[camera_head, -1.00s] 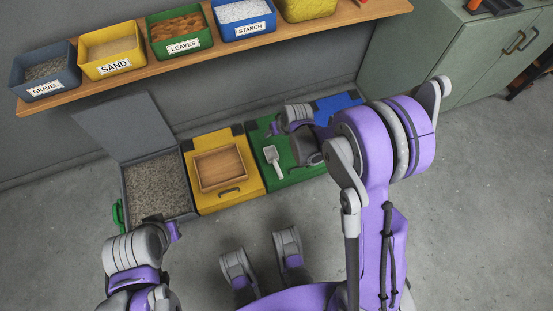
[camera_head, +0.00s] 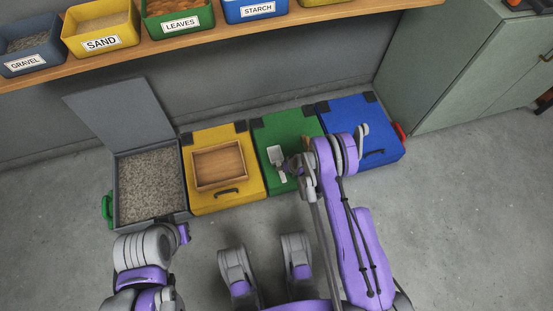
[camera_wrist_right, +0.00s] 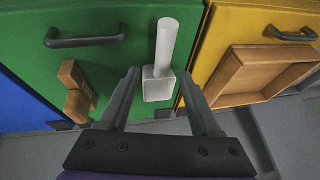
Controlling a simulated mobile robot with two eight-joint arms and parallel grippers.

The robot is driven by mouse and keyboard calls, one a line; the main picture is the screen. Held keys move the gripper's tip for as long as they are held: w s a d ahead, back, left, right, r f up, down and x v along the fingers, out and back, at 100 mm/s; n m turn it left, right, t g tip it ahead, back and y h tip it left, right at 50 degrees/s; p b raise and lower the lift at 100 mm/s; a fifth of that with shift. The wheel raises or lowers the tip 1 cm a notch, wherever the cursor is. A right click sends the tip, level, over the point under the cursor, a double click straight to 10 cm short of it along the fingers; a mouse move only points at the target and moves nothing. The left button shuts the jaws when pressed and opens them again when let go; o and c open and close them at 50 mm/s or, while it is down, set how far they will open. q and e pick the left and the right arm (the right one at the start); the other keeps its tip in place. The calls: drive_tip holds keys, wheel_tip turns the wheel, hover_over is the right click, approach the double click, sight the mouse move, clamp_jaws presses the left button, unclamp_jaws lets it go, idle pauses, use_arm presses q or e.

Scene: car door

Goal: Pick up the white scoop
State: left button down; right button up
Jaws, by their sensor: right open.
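The white scoop (camera_head: 275,154) lies on the green lid (camera_head: 262,133) in the head view, its pan toward the wall and its handle toward me. In the right wrist view the scoop (camera_wrist_right: 167,46) shows whole, handle up in the picture. My right gripper (camera_wrist_right: 158,76) is open, with its fingertips on either side of the scoop's pan in that view; whether they touch it cannot be told.
A brown wooden piece (camera_wrist_right: 78,92) lies beside the scoop on the green lid. The yellow box (camera_head: 227,204) carries a wooden tray (camera_head: 195,172). A grey box (camera_head: 122,207) stands open with gravel. A blue box (camera_head: 385,155) is on the right. Labelled bins stand on the shelf (camera_head: 215,37).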

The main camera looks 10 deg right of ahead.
drive_tip(key=b+x, duration=0.2)
drive_tip(key=x, duration=0.4)
drive_tip(key=shift+a+f, duration=0.2)
drive_tip(key=shift+a, duration=0.05)
drive_tip(key=shift+s, duration=0.1)
drive_tip(key=shift+c, duration=0.2)
clamp_jaws()
